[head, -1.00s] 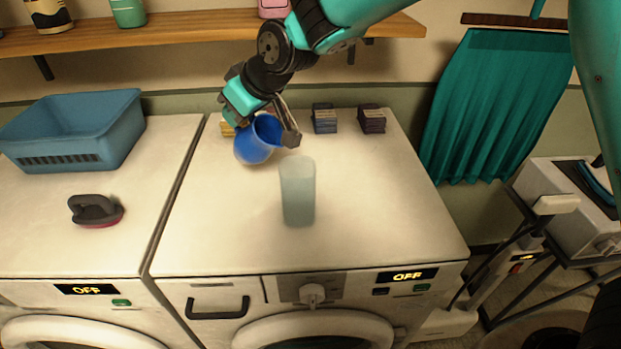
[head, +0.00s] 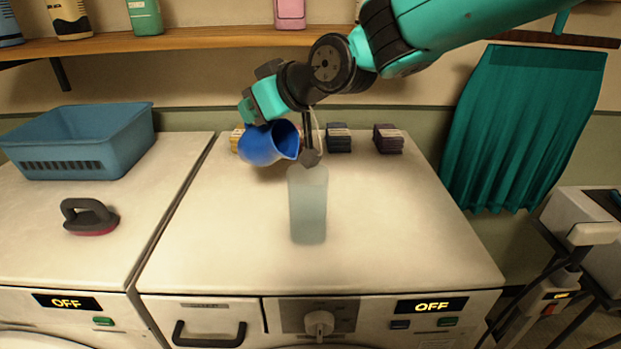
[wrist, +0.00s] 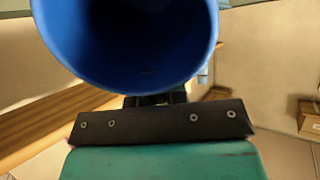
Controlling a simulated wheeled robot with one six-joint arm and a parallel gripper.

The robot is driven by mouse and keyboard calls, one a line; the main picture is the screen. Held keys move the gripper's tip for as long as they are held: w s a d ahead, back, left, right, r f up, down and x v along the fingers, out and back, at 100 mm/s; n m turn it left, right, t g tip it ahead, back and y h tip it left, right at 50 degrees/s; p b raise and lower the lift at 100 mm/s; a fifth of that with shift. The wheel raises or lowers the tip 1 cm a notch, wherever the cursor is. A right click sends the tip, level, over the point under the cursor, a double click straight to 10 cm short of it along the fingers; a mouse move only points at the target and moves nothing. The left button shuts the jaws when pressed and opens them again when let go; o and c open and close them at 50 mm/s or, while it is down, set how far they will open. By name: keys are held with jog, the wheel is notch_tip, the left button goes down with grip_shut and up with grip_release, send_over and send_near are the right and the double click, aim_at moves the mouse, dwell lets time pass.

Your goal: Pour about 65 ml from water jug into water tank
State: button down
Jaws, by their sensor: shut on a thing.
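The blue water jug (head: 263,146) is held above the right machine's top, tilted with its mouth toward the right. My gripper (head: 306,148) is shut on the jug. The jug's open mouth (wrist: 130,40) fills the top of the wrist view; I cannot make out the water level inside. The water tank (head: 308,205), a pale translucent upright container, stands on the machine top just below and right of the jug. The jug's lip is near and above the tank's rim, slightly to its left. No stream of water shows.
A blue basket (head: 80,150) and a dark-handled brush (head: 89,217) sit on the left machine. A wooden shelf (head: 190,38) with bottles runs above. The machine top (head: 400,235) right of the tank is clear.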

jog(key=shift+s+d+r+t+y+b, duration=0.2)
jog(key=shift+d+t+y+b, duration=0.15)
jog(key=shift+b, duration=0.65)
jog(key=shift+s+d+r+t+y+b, duration=0.25)
jog(key=shift+y+b, duration=0.3)
jog(key=shift+b, duration=0.4)
jog(key=shift+r, duration=0.3)
